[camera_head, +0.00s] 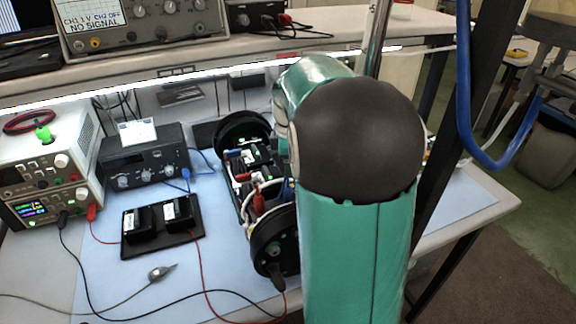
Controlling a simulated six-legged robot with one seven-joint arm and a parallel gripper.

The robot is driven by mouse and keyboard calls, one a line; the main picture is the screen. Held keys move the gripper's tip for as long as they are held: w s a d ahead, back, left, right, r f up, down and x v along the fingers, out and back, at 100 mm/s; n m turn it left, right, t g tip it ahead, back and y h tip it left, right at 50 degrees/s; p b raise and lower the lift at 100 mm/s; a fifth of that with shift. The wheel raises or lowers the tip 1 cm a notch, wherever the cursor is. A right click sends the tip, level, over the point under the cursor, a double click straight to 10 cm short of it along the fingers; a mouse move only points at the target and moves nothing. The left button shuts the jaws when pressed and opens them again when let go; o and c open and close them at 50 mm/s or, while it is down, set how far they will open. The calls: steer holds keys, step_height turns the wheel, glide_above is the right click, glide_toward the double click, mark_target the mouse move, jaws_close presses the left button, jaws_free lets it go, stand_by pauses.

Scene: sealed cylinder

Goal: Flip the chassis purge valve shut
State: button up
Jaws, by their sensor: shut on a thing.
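The chassis (243,184) lies on the blue mat in the middle of the bench, an open frame of electronics between round black end caps. Its near end cap (271,247) has a cable plugged into it. Red and white wires and small green lights show inside. I cannot make out the purge valve. My green arm with its dark joint cover fills the middle right and hides the right side of the chassis. My gripper is not in view; it is hidden behind the arm or out of the picture.
Two battery packs sit on a black tray (131,247) left of the chassis. Power supplies (45,165) and a dark box (145,160) stand at the left. An oscilloscope (140,22) is on the shelf. Loose cables cross the front mat (130,292). A blue hose (508,160) hangs at right.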

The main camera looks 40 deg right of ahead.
steer(key=o, duration=1)
